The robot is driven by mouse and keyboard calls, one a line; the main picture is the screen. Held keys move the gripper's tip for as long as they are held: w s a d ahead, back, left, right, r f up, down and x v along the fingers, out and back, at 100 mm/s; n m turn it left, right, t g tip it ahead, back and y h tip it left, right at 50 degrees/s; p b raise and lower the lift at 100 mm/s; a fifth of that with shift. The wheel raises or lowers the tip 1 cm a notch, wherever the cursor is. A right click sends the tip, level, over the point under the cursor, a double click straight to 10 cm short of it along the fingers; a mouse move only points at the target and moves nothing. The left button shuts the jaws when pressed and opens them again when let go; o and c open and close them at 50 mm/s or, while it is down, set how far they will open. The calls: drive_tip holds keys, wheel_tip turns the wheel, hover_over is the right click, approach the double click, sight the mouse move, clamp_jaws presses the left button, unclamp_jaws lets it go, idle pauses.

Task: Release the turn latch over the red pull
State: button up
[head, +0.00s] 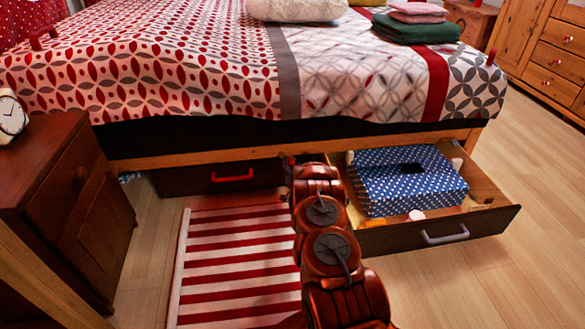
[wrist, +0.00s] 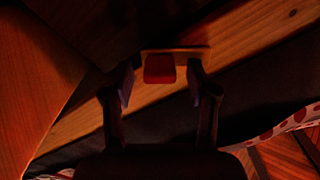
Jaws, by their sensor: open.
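The red pull (head: 232,175) is on the dark, closed drawer under the left part of the bed in the head view. In the wrist view a small red block, which looks like the turn latch (wrist: 159,69), sits by the pale wooden bed rail. My gripper (wrist: 161,82) is open, with one finger on each side of this block. Whether the fingers touch it is too dark to tell. In the head view my arm reaches to the bed rail (head: 210,156) right of the red pull and hides the gripper and the latch.
The right drawer (head: 390,239) stands open beside my arm, with a grey handle and a blue dotted box (head: 405,180) inside. A striped rug (head: 235,265) lies on the floor left of my arm. A dark nightstand (head: 70,210) with a clock stands at left. Floor at right is clear.

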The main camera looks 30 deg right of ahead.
drive_tip(key=shift+c, duration=0.2)
clamp_jaws()
idle(0.3)
drive_tip(key=shift+r, duration=0.1)
drive_tip(key=n+p, duration=0.1)
drive_tip(key=p, duration=0.2)
drive_tip(key=r+n+p, duration=0.1)
drive_tip(key=n+p, duration=0.1)
drive_tip(key=p, duration=0.1)
drive_tip(key=shift+d+r, duration=0.25)
drive_tip(key=shift+r, duration=0.05)
drive_tip(key=n+p, duration=0.1)
drive_tip(key=p, duration=0.2)
drive_tip(key=shift+d+r+n, duration=0.1)
drive_tip(key=shift+r+n, duration=0.2)
drive_tip(key=shift+n, duration=0.1)
drive_tip(key=shift+s+r+n+p, duration=0.1)
drive_tip(key=shift+r+n+p, duration=0.05)
drive_tip(key=shift+n+p, duration=0.95)
